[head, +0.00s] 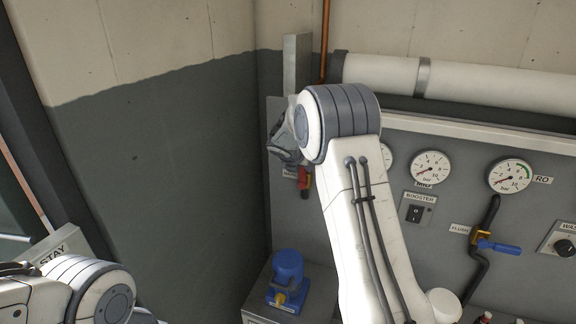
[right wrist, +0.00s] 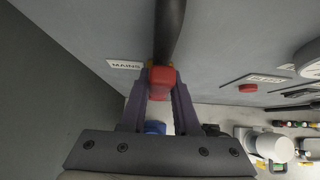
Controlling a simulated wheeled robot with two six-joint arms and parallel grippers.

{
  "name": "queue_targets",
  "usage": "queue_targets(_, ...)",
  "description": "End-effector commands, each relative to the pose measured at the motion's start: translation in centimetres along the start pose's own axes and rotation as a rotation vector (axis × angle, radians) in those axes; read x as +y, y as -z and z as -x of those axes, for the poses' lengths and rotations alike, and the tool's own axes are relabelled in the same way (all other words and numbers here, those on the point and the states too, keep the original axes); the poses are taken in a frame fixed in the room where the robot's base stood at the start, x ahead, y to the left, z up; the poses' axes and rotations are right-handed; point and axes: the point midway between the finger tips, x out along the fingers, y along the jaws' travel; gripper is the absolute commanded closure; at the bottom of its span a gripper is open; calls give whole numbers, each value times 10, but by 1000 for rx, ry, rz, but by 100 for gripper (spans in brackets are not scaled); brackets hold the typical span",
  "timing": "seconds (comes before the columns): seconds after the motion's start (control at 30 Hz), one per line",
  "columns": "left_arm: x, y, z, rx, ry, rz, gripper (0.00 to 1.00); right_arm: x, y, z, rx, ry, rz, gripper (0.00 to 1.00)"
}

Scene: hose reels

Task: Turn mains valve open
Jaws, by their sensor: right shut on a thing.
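The mains valve's red handle (right wrist: 161,76) sits at the end of a dark pipe, close to the MAINS label (right wrist: 126,65). My right gripper (right wrist: 160,93) is shut on this handle, with one finger on each side of it. In the head view the red of the valve (head: 306,180) shows just left of my right arm, on the grey panel. My arm and wrist hide much of the area around it there. Of my left arm, only links show at the lower left of the head view; its gripper is not visible.
The panel (head: 398,238) carries gauges (head: 430,167), a booster switch (head: 416,213) and a blue-handled flush valve (head: 498,247) right of my arm. A blue pump-like unit (head: 287,279) stands below the valve. A dark grey wall (head: 165,180) is close on the left.

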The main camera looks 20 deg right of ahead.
Motion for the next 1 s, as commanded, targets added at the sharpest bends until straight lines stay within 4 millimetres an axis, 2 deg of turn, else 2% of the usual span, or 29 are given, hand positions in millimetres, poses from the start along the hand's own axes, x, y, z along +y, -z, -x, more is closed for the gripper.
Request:
queue_targets(0.43,0,0,1,0,0,0,100,-5,1,-2,4,13,6,100)
queue_targets(0.47,0,0,1,0,0,0,100,-5,1,-2,4,13,6,59)
queue_targets(0.5,0,0,1,0,0,0,100,-4,1,-2,4,12,6,44)
queue_targets(0.53,0,0,1,0,0,0,100,-4,1,-2,4,12,5,40)
queue_targets(0.87,0,0,0,0,0,0,100,-4,0,0,1,10,3,40)
queue_targets(1.0,0,0,-5,0,0,1,100,-3,0,15,-1,7,3,40)
